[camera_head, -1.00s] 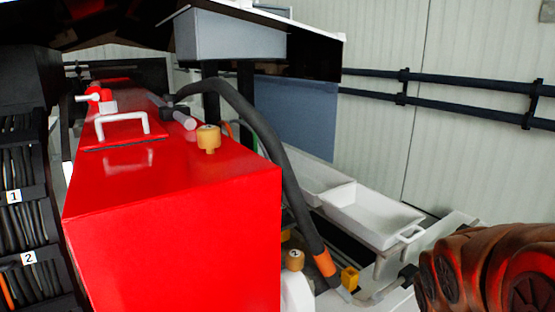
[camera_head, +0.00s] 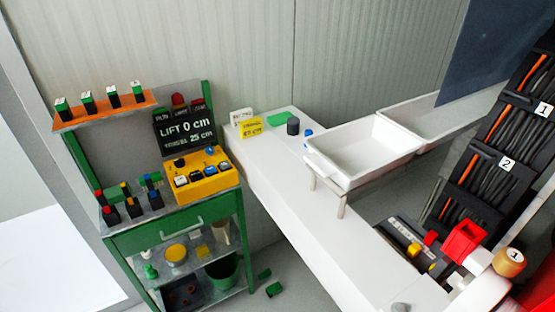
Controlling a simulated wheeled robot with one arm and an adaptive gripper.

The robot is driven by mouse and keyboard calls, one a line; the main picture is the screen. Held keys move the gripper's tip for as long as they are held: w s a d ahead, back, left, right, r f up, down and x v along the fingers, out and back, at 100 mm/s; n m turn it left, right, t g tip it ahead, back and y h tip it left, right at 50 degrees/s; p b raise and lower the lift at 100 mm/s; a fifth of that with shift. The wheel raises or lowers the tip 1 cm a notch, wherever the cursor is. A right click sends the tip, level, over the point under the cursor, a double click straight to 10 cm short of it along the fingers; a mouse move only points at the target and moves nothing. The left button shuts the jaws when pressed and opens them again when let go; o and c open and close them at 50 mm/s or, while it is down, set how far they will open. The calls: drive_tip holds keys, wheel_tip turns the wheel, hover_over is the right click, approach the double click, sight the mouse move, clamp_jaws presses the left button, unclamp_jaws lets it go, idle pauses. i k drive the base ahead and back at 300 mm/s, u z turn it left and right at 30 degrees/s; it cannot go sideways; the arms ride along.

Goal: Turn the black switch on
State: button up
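A yellow control box (camera_head: 212,193) sits on the green workbench at the left of the head view. Its top carries several small switches or knobs in black, white and blue. A dark one (camera_head: 179,163) is near its back left corner. Their positions are too small to read. A black cylindrical knob (camera_head: 293,126) stands on the white bench to the right. I cannot tell which of these is the black switch. My gripper is not in view.
The green workbench (camera_head: 165,236) also bears a black LIFT sign (camera_head: 184,130) and several coloured blocks. White trays (camera_head: 362,146) stand right of it. A cable rack (camera_head: 500,130) and a red part (camera_head: 463,243) are at the right. Green pieces lie on the floor.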

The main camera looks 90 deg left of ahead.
sight(179, 163)
drive_tip(key=u, duration=4.05)
drive_tip(key=i, duration=0.75)
drive_tip(key=u, duration=0.6)
drive_tip(key=i, duration=1.05)
drive_tip(key=z, duration=0.6)
drive_tip(key=i, duration=0.5)
drive_tip(key=z, duration=0.3)
